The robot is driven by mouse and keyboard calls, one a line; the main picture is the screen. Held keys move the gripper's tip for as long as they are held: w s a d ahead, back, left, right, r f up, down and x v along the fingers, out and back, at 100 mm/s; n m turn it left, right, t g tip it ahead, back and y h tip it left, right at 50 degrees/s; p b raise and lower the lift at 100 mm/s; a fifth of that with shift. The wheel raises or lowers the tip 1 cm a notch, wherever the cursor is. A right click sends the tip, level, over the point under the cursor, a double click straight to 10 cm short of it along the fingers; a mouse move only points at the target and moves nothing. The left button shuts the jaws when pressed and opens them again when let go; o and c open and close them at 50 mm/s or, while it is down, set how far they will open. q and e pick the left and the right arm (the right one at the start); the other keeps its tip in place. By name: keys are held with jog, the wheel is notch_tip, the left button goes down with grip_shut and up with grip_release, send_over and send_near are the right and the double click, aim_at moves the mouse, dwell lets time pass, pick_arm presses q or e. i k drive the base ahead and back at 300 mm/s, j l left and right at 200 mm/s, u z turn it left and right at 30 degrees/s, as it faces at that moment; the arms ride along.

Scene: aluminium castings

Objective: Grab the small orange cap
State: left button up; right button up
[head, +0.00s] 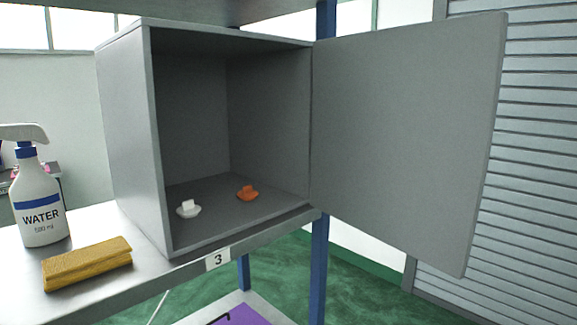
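The small orange cap (247,194) lies on the floor of a grey open-fronted cabinet (128,130), right of the middle. A white cap (188,209) of similar shape lies to its left and nearer the front edge. The two caps are apart. The cabinet door (405,140) stands wide open to the right. Nothing covers the orange cap from this view. Neither of my grippers is in the head view.
The cabinet stands on a metal shelf (95,222) with a label "3" (218,260). A water spray bottle (38,195) and a yellow sponge or cloth (87,264) sit to its left. A blue post (319,265) rises beside the door hinge. A purple item (252,315) lies below.

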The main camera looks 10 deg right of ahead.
aim_at(247, 194)
jog(key=i+l+u, duration=0.15)
jog(key=l+u, duration=0.2)
jog(key=l, duration=0.55)
jog(key=i+l+u, duration=0.1)
jog(key=l+u, duration=0.25)
jog(key=l, duration=0.6)
jog(key=k+l+u, duration=0.1)
jog(key=l+u, duration=0.25)
jog(key=l, duration=0.55)
jog(key=k+j, duration=0.1)
jog(key=j, duration=0.3)
jog(key=k+j, duration=0.15)
jog(key=j, duration=0.2)
